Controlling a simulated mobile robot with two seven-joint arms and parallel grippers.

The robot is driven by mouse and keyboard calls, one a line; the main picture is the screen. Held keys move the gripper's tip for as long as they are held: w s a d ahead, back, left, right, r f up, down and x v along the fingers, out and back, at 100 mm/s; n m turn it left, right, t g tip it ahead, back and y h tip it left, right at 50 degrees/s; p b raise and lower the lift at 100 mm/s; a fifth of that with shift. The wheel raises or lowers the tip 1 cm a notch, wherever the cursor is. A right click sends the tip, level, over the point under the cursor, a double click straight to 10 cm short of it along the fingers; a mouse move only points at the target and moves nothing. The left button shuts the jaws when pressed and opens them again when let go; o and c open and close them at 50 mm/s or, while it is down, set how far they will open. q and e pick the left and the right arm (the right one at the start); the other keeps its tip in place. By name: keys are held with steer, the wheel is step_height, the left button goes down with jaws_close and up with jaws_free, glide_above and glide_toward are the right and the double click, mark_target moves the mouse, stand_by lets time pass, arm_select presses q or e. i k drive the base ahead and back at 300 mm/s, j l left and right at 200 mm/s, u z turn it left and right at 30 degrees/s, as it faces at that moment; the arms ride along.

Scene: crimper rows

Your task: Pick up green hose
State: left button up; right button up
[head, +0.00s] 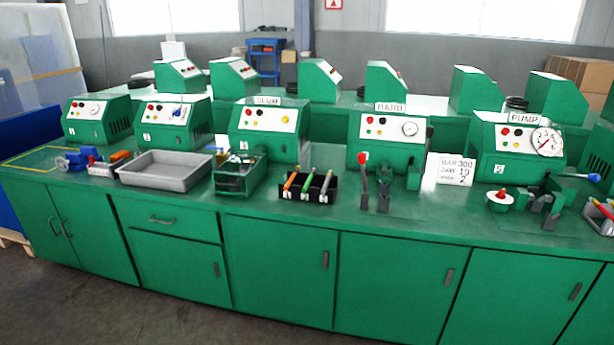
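A short green hose-like rod (307,182) leans tilted in a black holder (317,194) near the front edge of the green bench. It stands between an orange rod (290,182) and a third rod (326,182) whose colour is hard to tell. The rods' lower ends are hidden by the holder's front wall. Neither of my grippers is in view.
Left of the holder are a green toolbox (238,183) and a grey tray (165,182). Right of it stands a red-tipped lever (363,170). Green machines (268,150) line the back. A second rod holder (597,222) is cut by the right edge.

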mark_target(312, 174)
steer(key=i+j, duration=0.25)
steer(key=i, duration=0.25)
steer(key=i+j, duration=0.3)
steer(key=i, duration=0.2)
